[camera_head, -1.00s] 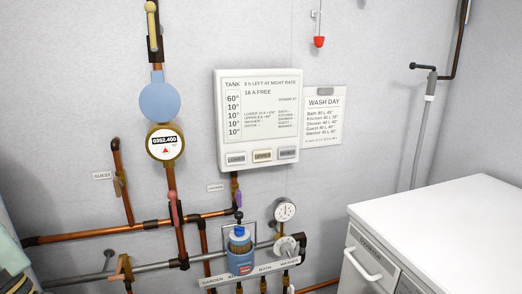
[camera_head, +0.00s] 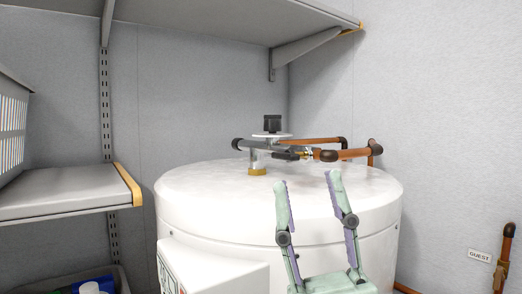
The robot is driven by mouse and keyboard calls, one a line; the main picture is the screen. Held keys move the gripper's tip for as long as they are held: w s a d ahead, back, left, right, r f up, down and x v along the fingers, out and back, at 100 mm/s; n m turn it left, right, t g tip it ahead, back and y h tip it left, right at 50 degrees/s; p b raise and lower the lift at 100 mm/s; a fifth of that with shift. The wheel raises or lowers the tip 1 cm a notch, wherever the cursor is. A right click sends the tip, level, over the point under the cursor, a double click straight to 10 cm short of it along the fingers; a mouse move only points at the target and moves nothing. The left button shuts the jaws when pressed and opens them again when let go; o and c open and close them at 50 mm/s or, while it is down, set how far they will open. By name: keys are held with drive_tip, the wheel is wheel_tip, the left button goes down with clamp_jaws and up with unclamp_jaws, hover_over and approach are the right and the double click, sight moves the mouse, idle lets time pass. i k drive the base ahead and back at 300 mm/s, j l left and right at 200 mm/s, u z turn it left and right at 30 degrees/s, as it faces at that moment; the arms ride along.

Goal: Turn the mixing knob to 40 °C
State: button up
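A black knob (camera_head: 272,123) stands on a pale round disc (camera_head: 272,135) above a grey metal valve body on top of the white tank (camera_head: 200,190). I take it for the mixing knob; any scale markings are too small to read. My gripper (camera_head: 307,179) is open and empty, its two pale green fingers pointing up. In the picture it is below and to the right of the knob, apart from it, in front of the tank's upper edge.
Copper pipes (camera_head: 345,154) run right from the valve. A grey shelf (camera_head: 60,205) with a basket (camera_head: 12,130) is at the left. Another shelf (camera_head: 220,20) spans above. A white box (camera_head: 215,275) stands at the tank's front.

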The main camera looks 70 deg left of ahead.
sight(272, 123)
drive_tip(key=k+l+u, duration=0.1)
drive_tip(key=u, duration=0.3)
drive_tip(key=l+u, duration=0.15)
drive_tip(key=u, duration=0.2)
drive_tip(key=k+u, duration=0.2)
drive_tip(key=u, duration=0.2)
drive_tip(key=i+l+u, duration=0.1)
drive_tip(key=u, duration=0.3)
drive_tip(key=l+u, duration=0.25)
drive_tip(key=u, duration=0.2)
